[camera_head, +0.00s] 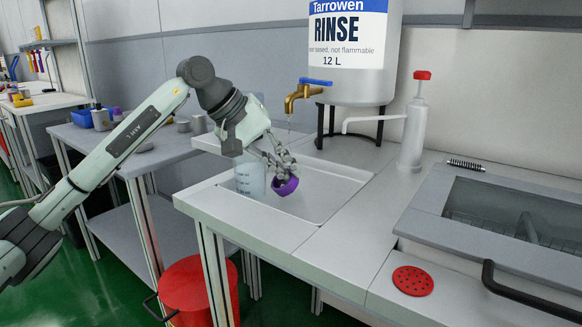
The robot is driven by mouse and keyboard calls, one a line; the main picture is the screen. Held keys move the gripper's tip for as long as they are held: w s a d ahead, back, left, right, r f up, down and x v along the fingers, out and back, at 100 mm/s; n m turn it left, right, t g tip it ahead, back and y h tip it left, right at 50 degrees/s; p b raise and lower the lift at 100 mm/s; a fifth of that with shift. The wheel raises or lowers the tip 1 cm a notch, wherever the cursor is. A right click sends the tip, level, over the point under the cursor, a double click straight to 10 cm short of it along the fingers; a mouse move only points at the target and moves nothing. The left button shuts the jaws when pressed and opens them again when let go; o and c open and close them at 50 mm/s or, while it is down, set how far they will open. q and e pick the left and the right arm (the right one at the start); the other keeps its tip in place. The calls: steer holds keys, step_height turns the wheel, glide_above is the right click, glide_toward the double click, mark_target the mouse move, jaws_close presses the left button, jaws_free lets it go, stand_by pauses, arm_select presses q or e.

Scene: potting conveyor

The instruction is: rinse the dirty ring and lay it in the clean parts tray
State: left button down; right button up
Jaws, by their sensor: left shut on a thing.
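My left gripper (281,174) is shut on a rounded purple part (287,187), which I take to be the ring. It holds the part over the shallow white sink basin (335,190), in front of and below the brass tap (300,95) with its blue lever. A small drop or thin trickle hangs under the spout, to the right of the gripper. The fingers hide part of the purple part, and I cannot tell whether dirt is on it. I cannot make out which thing is the clean parts tray. My right gripper is out of view.
A rinse tank (350,50) stands behind the sink on a black stand. A clear beaker (250,177) is left of the gripper. Right are a pump bottle (414,130), a spring (466,165), a red perforated disc (412,281) and a lidded grey unit (500,215). A red bin (195,290) stands below.

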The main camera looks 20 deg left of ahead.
arm_select(q)
steer(key=s+r, duration=0.4)
steer(key=s, duration=0.1)
stand_by(0.5)
stand_by(0.3)
